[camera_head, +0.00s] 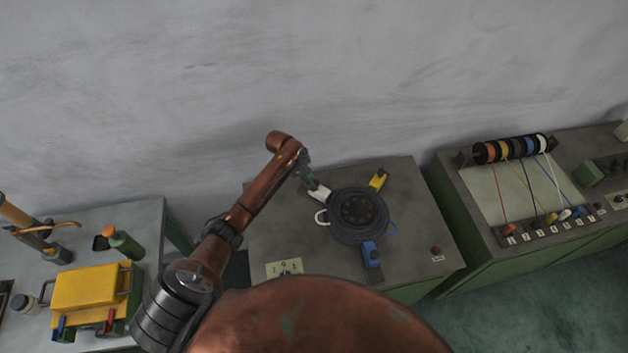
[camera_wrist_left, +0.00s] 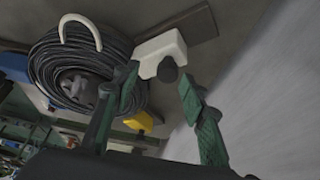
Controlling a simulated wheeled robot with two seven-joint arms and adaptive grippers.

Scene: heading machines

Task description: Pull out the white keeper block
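The white keeper block (camera_head: 319,193) sits at the upper left edge of the black coil (camera_head: 357,216) on the grey machine top. In the left wrist view the white block (camera_wrist_left: 158,48) has a dark round knob (camera_wrist_left: 168,70) on its near end. My left gripper (camera_head: 307,172) is just above and behind the block. In the wrist view its two green fingers (camera_wrist_left: 160,84) are spread, with the knob showing between their tips. I see no clear contact with the knob. My right gripper is not in view.
A yellow block (camera_head: 379,179) and a blue block (camera_head: 371,255) also stand around the coil. A white loop (camera_head: 321,217) sticks out at its left. A bench with coloured spools (camera_head: 512,149) is at right, and a yellow box (camera_head: 88,288) at left. The wall is close behind.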

